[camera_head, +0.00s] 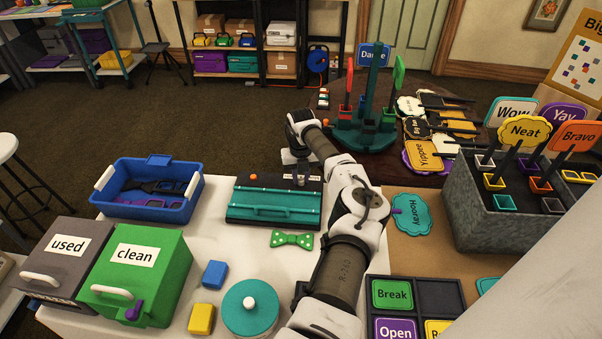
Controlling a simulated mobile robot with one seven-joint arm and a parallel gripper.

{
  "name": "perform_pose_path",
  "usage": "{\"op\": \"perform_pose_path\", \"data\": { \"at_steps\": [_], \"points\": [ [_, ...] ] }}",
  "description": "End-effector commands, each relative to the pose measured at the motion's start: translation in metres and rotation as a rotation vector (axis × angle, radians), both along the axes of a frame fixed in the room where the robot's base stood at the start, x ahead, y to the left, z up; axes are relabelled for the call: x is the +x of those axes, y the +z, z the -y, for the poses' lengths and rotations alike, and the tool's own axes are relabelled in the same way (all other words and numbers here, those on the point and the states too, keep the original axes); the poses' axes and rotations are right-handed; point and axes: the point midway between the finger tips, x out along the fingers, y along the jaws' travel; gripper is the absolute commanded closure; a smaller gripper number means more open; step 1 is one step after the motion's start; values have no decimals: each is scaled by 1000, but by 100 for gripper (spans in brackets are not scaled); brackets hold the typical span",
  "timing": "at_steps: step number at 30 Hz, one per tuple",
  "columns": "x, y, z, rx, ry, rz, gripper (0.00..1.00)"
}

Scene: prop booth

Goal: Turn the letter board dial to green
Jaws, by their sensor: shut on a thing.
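The teal unit with a black upper panel (246,189) lies on the white table and has a small orange knob (253,175) at its upper left. A pale label shows at the panel's right. I take this unit as the letter board, but its lettering is too small to read. My gripper (298,172) points down over the right part of the black panel. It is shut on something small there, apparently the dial. The dial's face, its colour marks and its pointer are hidden or too small to tell.
A blue bin (192,207), a grey "used" box (30,268) and a green "clean" box (170,275) stand at left. A green bow tie (292,239), blue block (214,274), yellow block (201,319) and teal round lid (262,318) lie in front. A sign carousel (362,137) stands behind.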

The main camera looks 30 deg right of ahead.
Motion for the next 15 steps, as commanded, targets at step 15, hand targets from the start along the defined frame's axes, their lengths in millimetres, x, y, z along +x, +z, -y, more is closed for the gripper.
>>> {"op": "perform_pose_path", "data": {
  "at_steps": [15],
  "points": [
    [1, 1, 1, -2, -135, 4, 100]
  ]
}}
